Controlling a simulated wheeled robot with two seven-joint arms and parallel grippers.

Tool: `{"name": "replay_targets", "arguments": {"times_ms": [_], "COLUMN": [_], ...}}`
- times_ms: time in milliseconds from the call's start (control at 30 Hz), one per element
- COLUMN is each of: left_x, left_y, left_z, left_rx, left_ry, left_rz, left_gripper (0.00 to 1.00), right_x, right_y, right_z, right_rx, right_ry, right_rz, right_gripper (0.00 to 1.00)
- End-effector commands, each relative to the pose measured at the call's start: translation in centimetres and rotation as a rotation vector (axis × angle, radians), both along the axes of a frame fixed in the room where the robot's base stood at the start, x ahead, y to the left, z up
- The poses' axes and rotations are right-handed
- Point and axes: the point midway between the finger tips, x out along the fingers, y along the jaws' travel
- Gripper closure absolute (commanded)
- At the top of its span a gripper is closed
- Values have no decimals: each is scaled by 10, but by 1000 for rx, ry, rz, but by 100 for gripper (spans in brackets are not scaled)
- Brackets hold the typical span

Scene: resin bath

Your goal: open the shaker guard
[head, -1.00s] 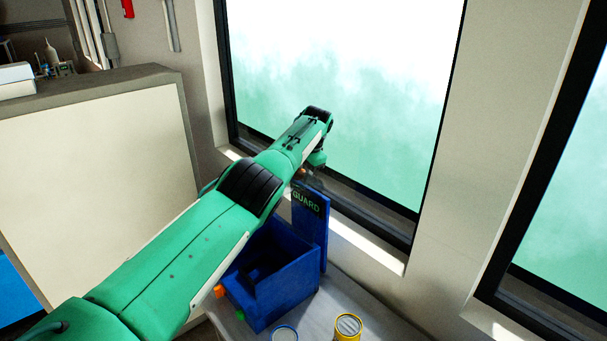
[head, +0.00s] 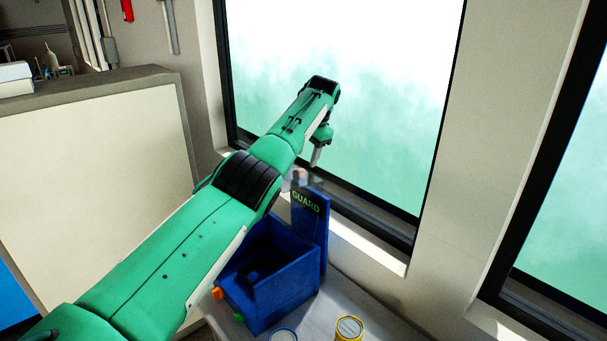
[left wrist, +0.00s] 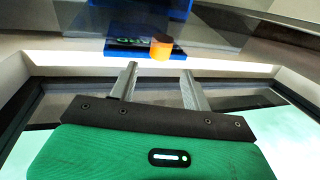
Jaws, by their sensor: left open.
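The blue shaker box (head: 285,290) stands on the bench with its top open. At its back a blue panel (head: 311,232) with green "GUARD" lettering stands upright. A faint see-through pane (head: 312,184) shows above the panel, with a small orange block (head: 299,174) by it. The left wrist view shows the orange block (left wrist: 160,48) beyond my fingertips, roughly between them, and a dark see-through pane around it. My left gripper (head: 316,163) is open and empty, above the panel and apart from the block. My right gripper is out of view.
An orange knob (head: 217,293) and a green button (head: 238,317) are on the box's front.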

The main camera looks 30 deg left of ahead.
Motion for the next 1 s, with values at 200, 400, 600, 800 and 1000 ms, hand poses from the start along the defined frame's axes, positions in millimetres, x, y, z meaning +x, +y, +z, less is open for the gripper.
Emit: {"name": "replay_targets", "arguments": {"times_ms": [200, 400, 600, 800, 1000], "left_x": [-2, -4, -4, -4, -4], "left_y": [-11, -14, -15, -15, -15], "left_z": [38, 53, 56, 56, 56], "left_rx": [-2, -1, -1, -1, -1], "left_ry": [-1, 0, 1, 0, 0], "left_rz": [0, 1, 0, 0, 0], "left_gripper": [51, 51, 51, 51, 51], "right_x": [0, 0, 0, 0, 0], "right_y": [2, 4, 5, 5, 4], "right_z": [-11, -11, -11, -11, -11], "right_rx": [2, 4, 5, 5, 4], "right_ry": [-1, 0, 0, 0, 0], "right_rz": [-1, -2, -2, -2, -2], "right_gripper": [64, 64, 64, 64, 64]}}
